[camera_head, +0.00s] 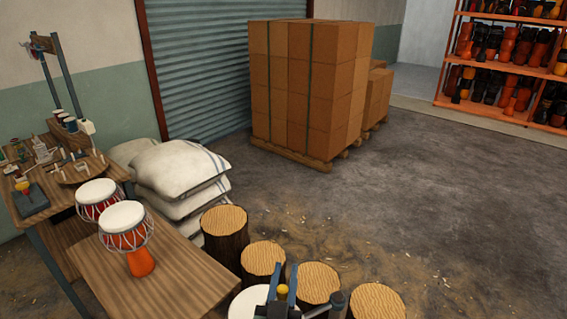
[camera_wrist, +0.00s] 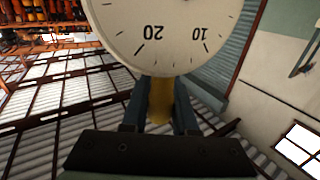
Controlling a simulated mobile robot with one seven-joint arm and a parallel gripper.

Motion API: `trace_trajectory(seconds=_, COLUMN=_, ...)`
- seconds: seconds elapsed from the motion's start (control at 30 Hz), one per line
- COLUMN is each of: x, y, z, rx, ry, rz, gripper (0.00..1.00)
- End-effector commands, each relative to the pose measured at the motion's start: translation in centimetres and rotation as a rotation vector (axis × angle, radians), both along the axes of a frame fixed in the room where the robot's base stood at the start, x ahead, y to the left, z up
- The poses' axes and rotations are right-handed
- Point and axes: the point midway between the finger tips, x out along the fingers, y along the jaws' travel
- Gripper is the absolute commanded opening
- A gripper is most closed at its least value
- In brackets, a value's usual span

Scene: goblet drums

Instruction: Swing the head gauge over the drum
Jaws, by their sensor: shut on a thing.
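In the head view, blue-grey parts of my arm end (camera_head: 283,296) show at the bottom edge, partly cut off. A white disc (camera_head: 246,303) lies beside them; I cannot tell whether it is the dial or a drum head. An orange goblet drum (camera_head: 140,262) with a white head stands upright on the wooden table. A red drum (camera_head: 97,196) stands behind it.
The wooden table (camera_head: 170,290) has bare room right of the orange drum. A bench with small tools and a round tray (camera_head: 75,172) is at left. Log stumps (camera_head: 264,258) stand near the bottom, beside white sacks (camera_head: 180,165). Stacked boxes (camera_head: 305,90) stand behind; floor at right is clear.

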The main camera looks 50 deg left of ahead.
Motion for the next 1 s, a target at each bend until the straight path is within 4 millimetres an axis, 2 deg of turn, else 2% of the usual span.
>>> trace_trajectory(seconds=0.03, x=1.1, y=-1.1, z=0.6, rx=0.006, ry=-0.016, rz=-0.031, gripper=0.00)
trace_trajectory(seconds=0.17, x=1.1, y=-1.1, z=0.6, rx=0.006, ry=-0.016, rz=-0.031, gripper=0.00)
trace_trajectory(seconds=0.2, x=1.1, y=-1.1, z=0.6, rx=0.006, ry=-0.016, rz=-0.031, gripper=0.31)
trace_trajectory(seconds=0.33, x=1.1, y=-1.0, z=0.6, rx=0.006, ry=-0.014, rz=-0.030, gripper=0.54)
trace_trajectory(seconds=0.37, x=1.0, y=-1.0, z=0.6, rx=0.005, ry=-0.013, rz=-0.029, gripper=0.57)
trace_trajectory(seconds=0.87, x=0.5, y=-0.7, z=0.1, rx=0.002, ry=-0.006, rz=-0.018, gripper=0.57)
trace_trajectory(seconds=1.0, x=-0.1, y=-1.1, z=-0.1, rx=0.003, ry=-0.004, rz=-0.017, gripper=0.57)
